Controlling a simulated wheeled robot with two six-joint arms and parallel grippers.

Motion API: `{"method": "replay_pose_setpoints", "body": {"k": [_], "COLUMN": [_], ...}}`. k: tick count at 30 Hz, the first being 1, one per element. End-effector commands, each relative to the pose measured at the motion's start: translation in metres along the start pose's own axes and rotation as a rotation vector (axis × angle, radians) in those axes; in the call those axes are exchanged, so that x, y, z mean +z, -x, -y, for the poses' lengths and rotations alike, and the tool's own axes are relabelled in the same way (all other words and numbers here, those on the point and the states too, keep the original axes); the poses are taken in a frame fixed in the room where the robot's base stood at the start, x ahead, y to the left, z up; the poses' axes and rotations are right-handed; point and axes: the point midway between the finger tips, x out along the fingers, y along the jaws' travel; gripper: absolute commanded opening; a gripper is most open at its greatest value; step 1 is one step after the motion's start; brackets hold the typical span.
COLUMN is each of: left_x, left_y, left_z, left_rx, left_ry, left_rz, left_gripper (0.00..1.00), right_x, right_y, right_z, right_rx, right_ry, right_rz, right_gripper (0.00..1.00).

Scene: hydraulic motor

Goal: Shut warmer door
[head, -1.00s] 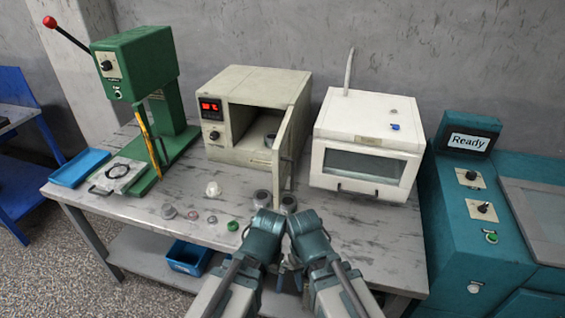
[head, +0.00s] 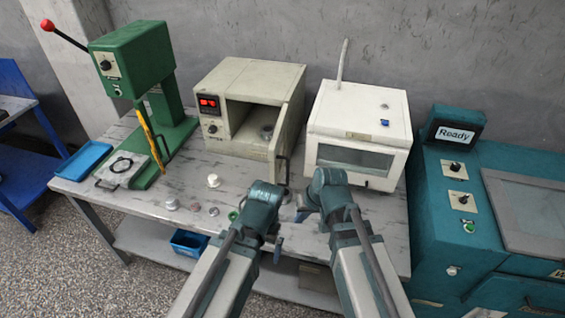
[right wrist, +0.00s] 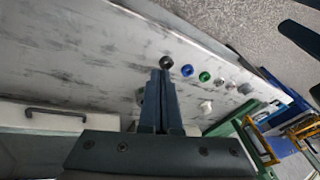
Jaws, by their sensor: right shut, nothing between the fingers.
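The warmer (head: 232,82), a beige box with a red display, stands at the back middle of the bench in the head view. Its door (head: 291,127) is open and juts toward me from the right side of the opening, with a dark handle on it. A round metal part sits inside. My right gripper (head: 303,214) is in front of the door and to its right, apart from it; its fingers are shut and empty in the right wrist view (right wrist: 160,78). My left gripper (head: 278,249) is at the bench's front edge; its fingertips are too small to judge.
A white oven (head: 359,122) stands right of the warmer. A green press (head: 138,65) and blue tray (head: 81,161) are at left. Small parts, including a white knob (head: 213,181), lie in front of the warmer. A teal machine (head: 455,190) stands at right.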

Motion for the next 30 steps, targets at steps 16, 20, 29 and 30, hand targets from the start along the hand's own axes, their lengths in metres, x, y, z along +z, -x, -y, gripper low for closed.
{"method": "replay_pose_setpoints", "body": {"k": [16, 20, 29, 30], "left_x": [0.004, 0.004, 0.001, 0.001], "left_y": [0.069, 0.061, 0.021, 0.015], "left_z": [0.006, 0.006, 0.002, 0.002], "left_rx": [0.0, 0.0, 0.0, 0.0], "left_ry": [0.0, 0.0, -0.002, -0.001], "left_rz": [0.0, 0.0, 0.0, 0.0], "left_gripper": [1.0, 1.0, 1.0, 1.0], "right_x": [-0.096, -0.097, -0.109, -0.111], "right_y": [0.085, 0.077, 0.029, 0.022], "right_z": [-0.015, -0.015, -0.01, -0.009], "right_rx": [-0.16, -0.16, -0.159, -0.159], "right_ry": [-0.182, -0.181, -0.179, -0.18], "right_rz": [-0.269, -0.268, -0.266, -0.266], "right_gripper": [0.0, 0.0, 0.0, 0.0]}}
